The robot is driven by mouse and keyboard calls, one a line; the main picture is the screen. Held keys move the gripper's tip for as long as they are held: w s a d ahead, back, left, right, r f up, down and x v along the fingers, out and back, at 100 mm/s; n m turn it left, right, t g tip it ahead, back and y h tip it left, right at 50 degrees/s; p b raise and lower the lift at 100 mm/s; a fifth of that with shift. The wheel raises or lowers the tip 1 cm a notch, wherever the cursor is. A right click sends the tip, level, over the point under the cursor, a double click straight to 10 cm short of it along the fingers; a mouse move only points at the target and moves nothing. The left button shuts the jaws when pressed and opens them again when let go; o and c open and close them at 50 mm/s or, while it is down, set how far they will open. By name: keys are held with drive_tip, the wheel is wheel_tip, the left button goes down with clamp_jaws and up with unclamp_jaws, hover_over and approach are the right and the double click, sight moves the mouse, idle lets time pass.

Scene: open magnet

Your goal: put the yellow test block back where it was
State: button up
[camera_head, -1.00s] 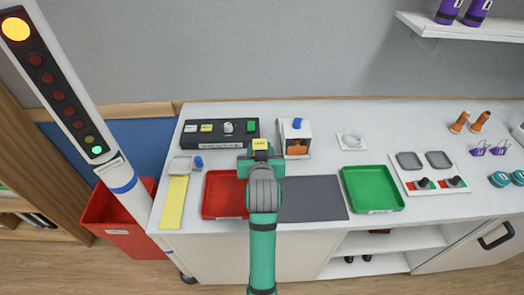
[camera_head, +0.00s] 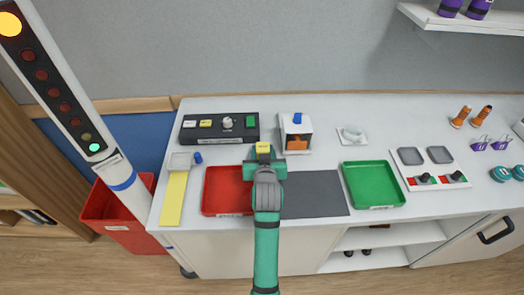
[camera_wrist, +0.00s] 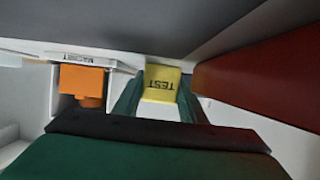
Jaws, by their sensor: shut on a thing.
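The yellow test block (camera_head: 263,147) is held in my gripper (camera_head: 263,155), above the counter near the inner edges of the red tray and the dark mat. In the wrist view the block (camera_wrist: 161,83) sits between my two fingers, with its word TEST upside down. My gripper (camera_wrist: 158,92) is shut on it. The white magnet device (camera_head: 296,123), with a blue knob and an orange part, stands just behind and right of the block. Its orange part (camera_wrist: 82,82) shows left of the block in the wrist view.
A black panel (camera_head: 218,139) with labels, a knob and a green piece lies behind left. A red tray (camera_head: 207,203) and dark mat (camera_head: 315,195) lie either side of my arm. A green tray (camera_head: 373,184) is to the right. A small clear dish (camera_head: 351,135) stands behind it.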

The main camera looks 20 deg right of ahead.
drive_tip(key=o, duration=1.1)
drive_tip(key=shift+o, duration=0.2)
drive_tip(key=shift+s+a+r, duration=0.1)
drive_tip(key=shift+s+r, duration=0.1)
drive_tip(key=v, duration=1.1)
drive_tip(key=shift+s+a+r, duration=0.1)
drive_tip(key=shift+s+r, duration=0.05)
drive_tip(key=shift+s, duration=0.05)
